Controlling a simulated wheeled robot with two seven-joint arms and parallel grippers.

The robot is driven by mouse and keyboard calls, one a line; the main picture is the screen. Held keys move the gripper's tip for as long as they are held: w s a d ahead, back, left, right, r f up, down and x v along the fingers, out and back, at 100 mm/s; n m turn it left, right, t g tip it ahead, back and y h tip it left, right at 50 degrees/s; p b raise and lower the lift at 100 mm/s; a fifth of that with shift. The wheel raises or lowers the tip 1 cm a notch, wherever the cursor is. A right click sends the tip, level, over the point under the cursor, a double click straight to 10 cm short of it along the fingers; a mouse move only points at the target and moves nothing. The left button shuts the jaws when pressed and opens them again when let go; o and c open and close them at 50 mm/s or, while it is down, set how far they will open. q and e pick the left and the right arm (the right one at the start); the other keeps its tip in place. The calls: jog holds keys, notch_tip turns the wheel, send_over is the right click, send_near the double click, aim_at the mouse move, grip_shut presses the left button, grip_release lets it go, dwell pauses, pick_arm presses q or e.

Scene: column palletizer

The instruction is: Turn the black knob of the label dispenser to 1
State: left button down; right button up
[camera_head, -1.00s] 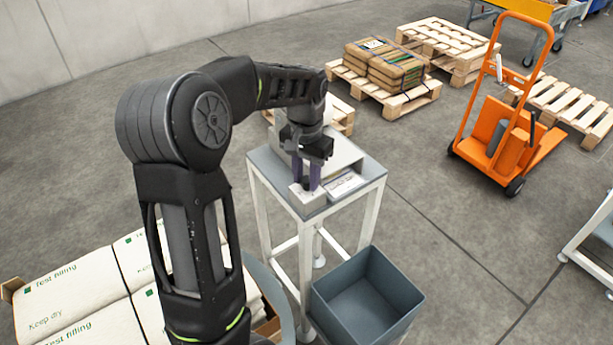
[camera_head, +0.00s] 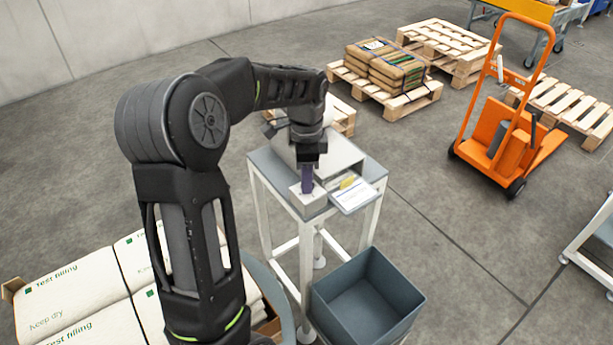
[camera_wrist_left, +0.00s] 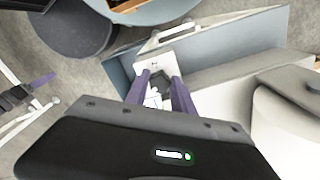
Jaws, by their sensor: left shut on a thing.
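My left gripper (camera_head: 307,186) points down at the small pale control box (camera_head: 311,204) on the front corner of the grey dispenser table. It is shut on the black knob, which its purple fingers hide.
A blue-grey open bin (camera_head: 365,300) stands on the floor before the table (camera_head: 262,160). White sacks (camera_head: 70,290) lie at the lower left. Pallets (camera_head: 440,45) and an orange stacker truck (camera_head: 500,130) stand farther back right. The floor between is clear.

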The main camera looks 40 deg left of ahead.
pick_arm(q)
jog(key=m, duration=0.4)
jog(key=shift+w+m, duration=0.1)
jog(key=shift+m, duration=0.2)
dwell(0.4)
jog(key=c, duration=1.1)
grip_release()
